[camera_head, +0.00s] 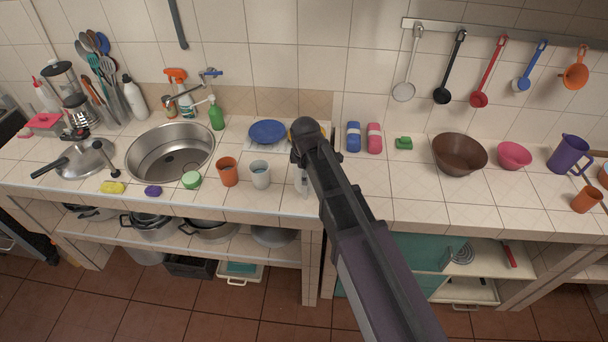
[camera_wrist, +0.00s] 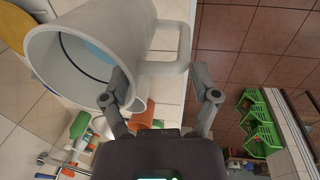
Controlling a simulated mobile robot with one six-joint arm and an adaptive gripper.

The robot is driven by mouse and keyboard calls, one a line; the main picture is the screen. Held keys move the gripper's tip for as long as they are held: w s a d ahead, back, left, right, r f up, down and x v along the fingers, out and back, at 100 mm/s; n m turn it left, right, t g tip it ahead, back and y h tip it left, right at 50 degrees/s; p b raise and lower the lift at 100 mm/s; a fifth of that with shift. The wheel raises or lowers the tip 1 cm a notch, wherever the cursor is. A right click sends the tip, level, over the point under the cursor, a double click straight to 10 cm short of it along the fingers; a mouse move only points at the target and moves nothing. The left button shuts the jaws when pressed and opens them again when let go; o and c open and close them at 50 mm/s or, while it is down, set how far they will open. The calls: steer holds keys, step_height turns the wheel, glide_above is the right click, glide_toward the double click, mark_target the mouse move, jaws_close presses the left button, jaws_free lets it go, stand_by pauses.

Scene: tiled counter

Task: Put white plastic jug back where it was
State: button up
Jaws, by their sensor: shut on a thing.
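The white plastic jug (camera_wrist: 112,38) fills the upper left of the wrist view, its open mouth facing the camera. Something blue shows inside it. Its handle (camera_wrist: 172,68) lies between the fingers of my gripper (camera_wrist: 165,92), which is shut on the jug; the exact finger contact is not clear. In the head view my dark arm covers most of the gripper and jug; a whitish part (camera_head: 301,181) shows just left of the arm, near the counter's front edge. I cannot tell whether the jug touches the counter.
A white cup (camera_head: 260,174) and an orange cup (camera_head: 228,171) stand left of the arm. A blue plate (camera_head: 268,132) lies behind them. Blue (camera_head: 353,137) and pink (camera_head: 374,138) items and a brown bowl (camera_head: 459,154) are on the right. Counter front right of the arm is clear.

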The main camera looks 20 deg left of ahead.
steer(key=shift+w+a, duration=0.55)
steer(key=shift+w, duration=0.2)
steer(key=shift+w+a+f, duration=0.1)
steer(key=shift+w+a, duration=0.25)
steer(key=shift+w, duration=0.1)
steer(key=shift+w+a+f+b, duration=0.1)
steer(key=shift+f+b, duration=0.2)
steer(key=shift+b, duration=0.1)
steer(key=shift+f+b, duration=1.5)
steer(key=shift+f, duration=0.15)
steer(key=o, duration=1.2)
steer(key=shift+c, duration=0.2)
steer(key=shift+r, duration=0.2)
